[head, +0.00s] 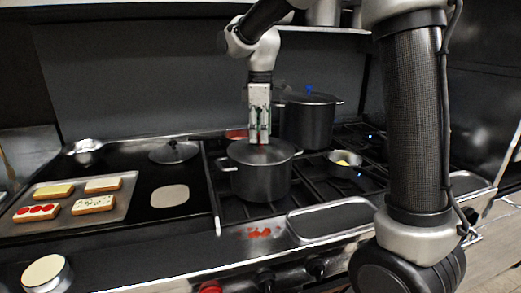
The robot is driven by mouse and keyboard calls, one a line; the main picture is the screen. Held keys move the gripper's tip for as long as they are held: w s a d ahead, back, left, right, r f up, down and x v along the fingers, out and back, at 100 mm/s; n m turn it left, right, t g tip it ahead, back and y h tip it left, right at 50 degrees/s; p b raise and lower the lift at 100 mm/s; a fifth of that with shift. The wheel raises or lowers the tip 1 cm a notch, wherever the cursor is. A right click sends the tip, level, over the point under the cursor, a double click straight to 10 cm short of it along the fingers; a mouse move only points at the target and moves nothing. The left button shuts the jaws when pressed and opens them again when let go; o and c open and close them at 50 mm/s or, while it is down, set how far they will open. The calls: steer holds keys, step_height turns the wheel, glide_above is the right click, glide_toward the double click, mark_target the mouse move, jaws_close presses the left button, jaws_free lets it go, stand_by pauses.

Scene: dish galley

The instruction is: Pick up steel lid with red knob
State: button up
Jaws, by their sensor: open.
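My gripper (260,141) points straight down over the middle of a steel pot (262,180) on the stove. It is open, with its fingertips at or just above the pot's top. A flat grey steel surface (246,153) closes the pot's top and looks like a lid. My fingers cover its middle, so I cannot make out a red knob clearly. I cannot tell whether the fingers touch it.
A tall pot with a blue-knobbed lid (310,97) stands close behind right. A small pan (345,163) is at right. Another lid (174,152) lies on the griddle at left, near a tray (122,206) of topped bread. Something red (236,134) shows behind the pot.

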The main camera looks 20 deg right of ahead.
steer(key=shift+f, duration=0.95)
jaws_close()
steer(key=shift+d, duration=0.1)
